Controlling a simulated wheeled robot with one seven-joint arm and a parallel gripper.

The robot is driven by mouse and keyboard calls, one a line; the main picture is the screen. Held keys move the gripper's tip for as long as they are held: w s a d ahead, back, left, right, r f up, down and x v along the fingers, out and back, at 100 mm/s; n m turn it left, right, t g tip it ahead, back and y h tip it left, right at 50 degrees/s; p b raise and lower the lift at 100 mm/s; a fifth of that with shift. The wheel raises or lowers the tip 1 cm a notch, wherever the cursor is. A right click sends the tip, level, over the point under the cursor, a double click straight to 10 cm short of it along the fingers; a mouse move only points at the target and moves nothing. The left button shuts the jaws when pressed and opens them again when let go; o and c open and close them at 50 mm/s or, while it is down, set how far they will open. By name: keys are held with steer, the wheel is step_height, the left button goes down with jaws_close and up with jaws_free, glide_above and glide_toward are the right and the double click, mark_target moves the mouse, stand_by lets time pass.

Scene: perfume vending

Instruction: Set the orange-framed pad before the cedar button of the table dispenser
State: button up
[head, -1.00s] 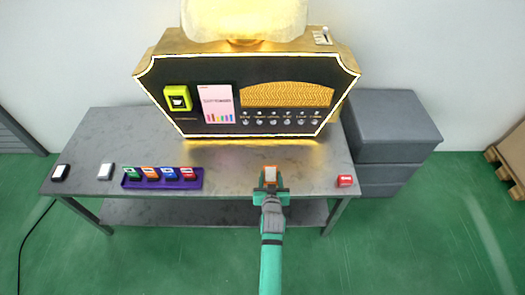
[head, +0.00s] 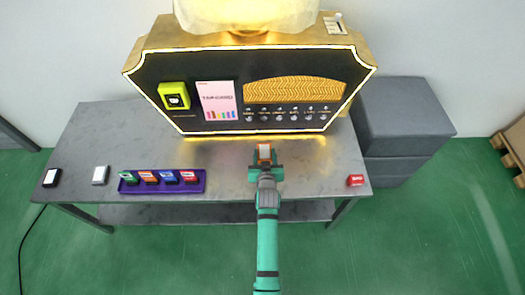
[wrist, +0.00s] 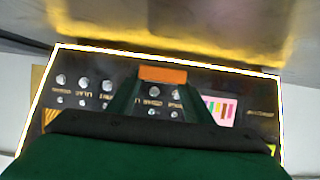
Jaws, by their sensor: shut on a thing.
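My gripper (head: 265,170) is shut on an orange-framed pad (head: 264,152) and holds it over the table in front of the dispenser. In the wrist view the pad's orange edge (wrist: 163,75) shows between the fingers. The table dispenser (head: 160,72) has a black face with a lit border. A row of round buttons (head: 279,118) runs along its lower right part, with small labels above that are too small to read, so I cannot tell which is cedar. The held pad is below the left part of this row, apart from the face.
A purple tray (head: 126,189) with several coloured pads lies at the table's front left. A red block (head: 355,181) lies at the front right. The table (head: 215,160) is bare around the gripper.

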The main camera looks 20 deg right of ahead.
steer(key=f, duration=0.2)
steer(key=shift+s+d+f, duration=0.15)
steer(key=shift+s+f, duration=0.2)
steer(key=shift+f, duration=0.05)
steer(key=shift+w+f, duration=0.15)
steer(key=shift+f, duration=1.2)
steer(key=shift+f, duration=0.6)
steer(key=o, duration=1.1)
steer(key=v, duration=1.1)
steer(key=shift+w, duration=0.1)
